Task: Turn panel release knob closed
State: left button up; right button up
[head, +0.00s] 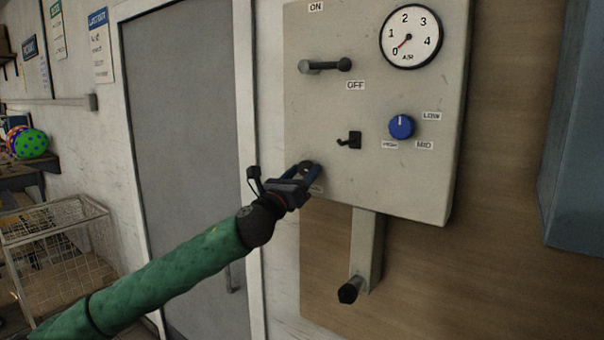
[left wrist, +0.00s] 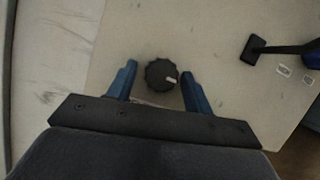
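The release knob is a small black ribbed knob with a white mark; in the left wrist view the knob (left wrist: 160,73) sits between my gripper's fingers, its mark pointing right. In the head view it is mostly hidden by my gripper at the lower left of the grey panel (head: 350,185). My left gripper (head: 308,168) is open, its blue fingers one on each side of the knob; in the left wrist view the gripper (left wrist: 157,80) shows a gap to each side, wider on the left. I cannot tell how far the fingertips are from the panel face. My right gripper is not in view.
A wire basket (head: 60,250) stands at left.

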pick_arm(q)
jog(key=c, duration=0.8)
